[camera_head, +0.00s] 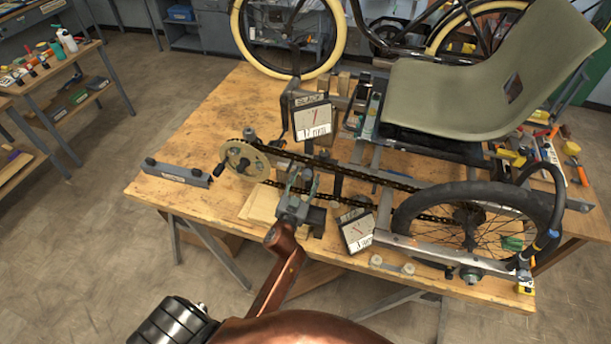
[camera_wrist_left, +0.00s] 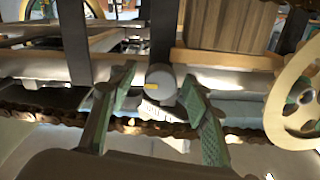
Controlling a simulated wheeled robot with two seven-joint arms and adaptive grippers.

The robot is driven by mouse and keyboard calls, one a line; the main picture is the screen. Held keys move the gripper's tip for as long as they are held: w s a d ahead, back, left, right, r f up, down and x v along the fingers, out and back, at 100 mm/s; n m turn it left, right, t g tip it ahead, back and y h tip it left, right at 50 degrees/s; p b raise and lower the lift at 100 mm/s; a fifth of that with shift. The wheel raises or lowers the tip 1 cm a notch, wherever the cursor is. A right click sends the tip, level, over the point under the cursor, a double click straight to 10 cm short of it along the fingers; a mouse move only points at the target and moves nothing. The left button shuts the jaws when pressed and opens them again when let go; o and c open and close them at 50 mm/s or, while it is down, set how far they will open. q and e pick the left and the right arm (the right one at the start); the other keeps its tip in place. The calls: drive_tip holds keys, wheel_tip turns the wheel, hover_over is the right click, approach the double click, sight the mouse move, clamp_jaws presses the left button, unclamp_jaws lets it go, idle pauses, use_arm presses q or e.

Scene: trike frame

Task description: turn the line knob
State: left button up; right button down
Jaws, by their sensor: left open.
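A round grey knob (camera_wrist_left: 161,84) with a yellow mark on its face shows in the left wrist view, in front of a pale horizontal tube. I take it for the line knob. My left gripper (camera_wrist_left: 158,76) is open, with one green finger on each side of the knob; I cannot tell whether they touch it. In the head view my left gripper (camera_head: 303,181) is over the chain area of the trike frame, and I cannot make out the knob there. My right gripper is not in view.
The chain (camera_head: 370,176) runs beside my gripper, from a pale chainring (camera_head: 242,160) to the rear wheel (camera_head: 480,212). Two dial cards, one upper (camera_head: 312,122) and one lower (camera_head: 357,231), stand nearby.

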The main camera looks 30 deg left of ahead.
use_arm(q)
drive_tip(key=shift+w+a, duration=0.1)
drive_tip(key=shift+w, duration=0.35)
drive_tip(key=shift+c, duration=0.3)
